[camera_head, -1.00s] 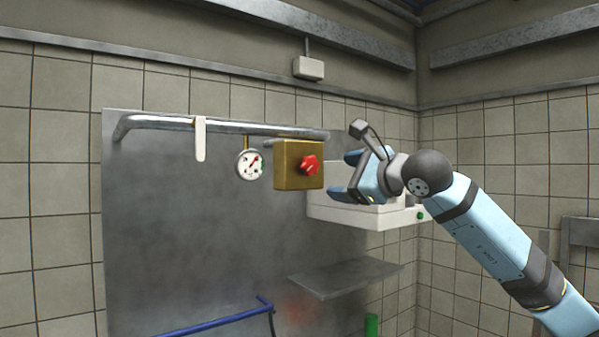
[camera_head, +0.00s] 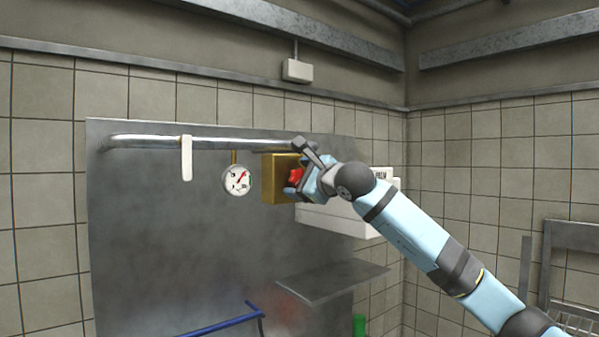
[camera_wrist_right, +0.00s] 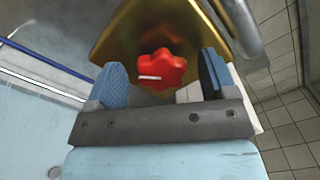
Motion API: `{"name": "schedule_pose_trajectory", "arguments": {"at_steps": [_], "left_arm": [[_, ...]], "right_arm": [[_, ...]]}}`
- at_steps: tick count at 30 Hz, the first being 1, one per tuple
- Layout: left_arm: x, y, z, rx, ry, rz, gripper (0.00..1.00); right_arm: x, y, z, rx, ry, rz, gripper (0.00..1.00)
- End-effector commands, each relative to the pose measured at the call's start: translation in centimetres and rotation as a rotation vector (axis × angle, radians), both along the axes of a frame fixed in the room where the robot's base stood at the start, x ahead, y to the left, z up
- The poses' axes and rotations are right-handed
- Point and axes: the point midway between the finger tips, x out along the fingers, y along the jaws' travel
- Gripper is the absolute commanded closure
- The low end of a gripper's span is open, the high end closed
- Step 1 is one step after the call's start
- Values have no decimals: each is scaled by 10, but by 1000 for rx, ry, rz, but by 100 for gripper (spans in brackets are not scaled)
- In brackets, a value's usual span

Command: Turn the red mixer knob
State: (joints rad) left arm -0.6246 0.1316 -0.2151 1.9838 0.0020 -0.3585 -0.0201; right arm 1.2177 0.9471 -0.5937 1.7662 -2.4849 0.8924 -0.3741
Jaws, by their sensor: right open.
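The red mixer knob (camera_head: 296,176) sits on the front of a brass-coloured box (camera_head: 275,180) mounted by the wall pipe. In the head view the knob is partly hidden by my right gripper (camera_head: 294,189), which is right at the box. In the right wrist view the red lobed knob (camera_wrist_right: 161,69), with a white mark on it, lies between the two blue finger pads of my right gripper (camera_wrist_right: 163,82). The jaws are open, with a gap on both sides of the knob. My left gripper is not in view.
A round gauge (camera_head: 237,181) hangs left of the box, and a white lever (camera_head: 186,158) hangs from the pipe (camera_head: 150,143). A white unit (camera_head: 345,218) is behind my right arm. A metal shelf (camera_head: 330,280) and a blue bar (camera_head: 215,326) are below.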

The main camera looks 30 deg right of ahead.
Motion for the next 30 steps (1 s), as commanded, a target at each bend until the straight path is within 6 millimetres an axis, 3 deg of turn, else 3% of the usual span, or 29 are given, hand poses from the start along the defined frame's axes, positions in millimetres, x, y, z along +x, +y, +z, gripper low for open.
{"name": "schedule_pose_trajectory", "arguments": {"at_steps": [10,17,25,30], "left_arm": [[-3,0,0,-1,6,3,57],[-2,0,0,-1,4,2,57],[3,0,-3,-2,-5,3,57],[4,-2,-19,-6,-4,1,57]], "right_arm": [[5,0,0,0,-1,1,23],[4,0,0,0,-1,1,72],[5,1,-2,20,1,1,72],[5,1,-4,88,4,2,72]]}}
